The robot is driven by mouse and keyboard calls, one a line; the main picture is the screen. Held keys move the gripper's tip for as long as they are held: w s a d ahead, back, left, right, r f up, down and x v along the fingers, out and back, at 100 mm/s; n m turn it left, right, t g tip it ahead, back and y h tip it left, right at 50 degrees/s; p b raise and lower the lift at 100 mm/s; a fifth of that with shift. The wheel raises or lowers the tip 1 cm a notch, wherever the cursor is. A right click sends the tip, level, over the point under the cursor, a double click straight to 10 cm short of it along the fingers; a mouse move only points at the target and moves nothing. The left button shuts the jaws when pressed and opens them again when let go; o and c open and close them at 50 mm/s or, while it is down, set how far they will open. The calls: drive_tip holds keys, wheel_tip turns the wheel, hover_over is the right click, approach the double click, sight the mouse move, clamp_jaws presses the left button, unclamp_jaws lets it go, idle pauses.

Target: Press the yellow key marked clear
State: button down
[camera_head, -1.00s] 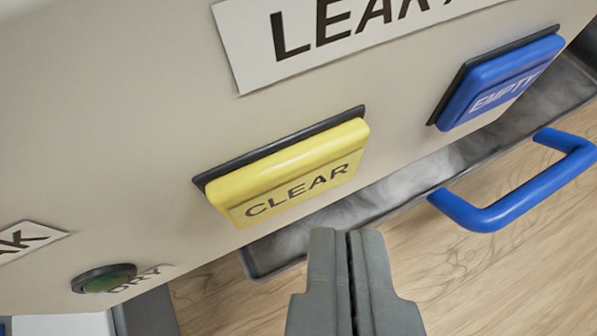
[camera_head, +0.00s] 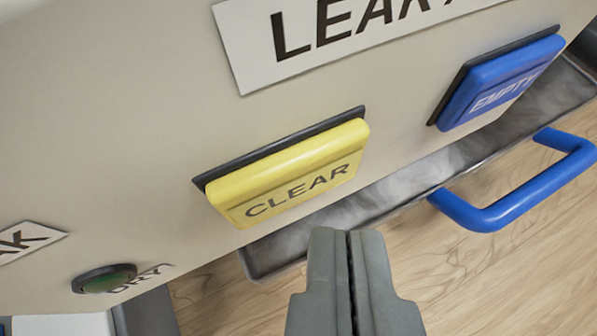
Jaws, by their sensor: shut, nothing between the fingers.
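The yellow key (camera_head: 285,172) marked CLEAR sits on a dark backing plate on the beige panel (camera_head: 120,120), in the middle of the view. It stands out from the panel and shows tilted in the picture. My gripper (camera_head: 347,232) is shut and empty, with its fingertips below and to the right of the key in the picture. A gap shows between the fingertips and the key's lower edge. No contact with the key is visible.
A blue key (camera_head: 502,82) marked EMPTY is at the upper right. A grey metal tray (camera_head: 440,165) with a blue handle (camera_head: 515,205) lies below the panel. A green button (camera_head: 104,279) labelled DRY is at lower left. A white sign (camera_head: 300,45) is above.

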drive_tip(key=shift+w, duration=0.15)
drive_tip(key=shift+w+a, duration=0.1)
drive_tip(key=shift+w, duration=0.15)
drive_tip(key=shift+w+a, duration=0.1)
drive_tip(key=shift+w, duration=0.3)
idle(0.8)
drive_tip(key=shift+s, duration=0.15)
drive_tip(key=shift+s+d, duration=0.2)
drive_tip(key=shift+s, duration=0.45)
drive_tip(key=shift+s, duration=0.15)
drive_tip(key=s, duration=0.2)
drive_tip(key=s+d, duration=0.1)
drive_tip(key=s, duration=0.1)
drive_tip(key=shift+s+d, duration=0.2)
drive_tip(key=shift+s, duration=0.05)
idle(0.4)
idle(0.5)
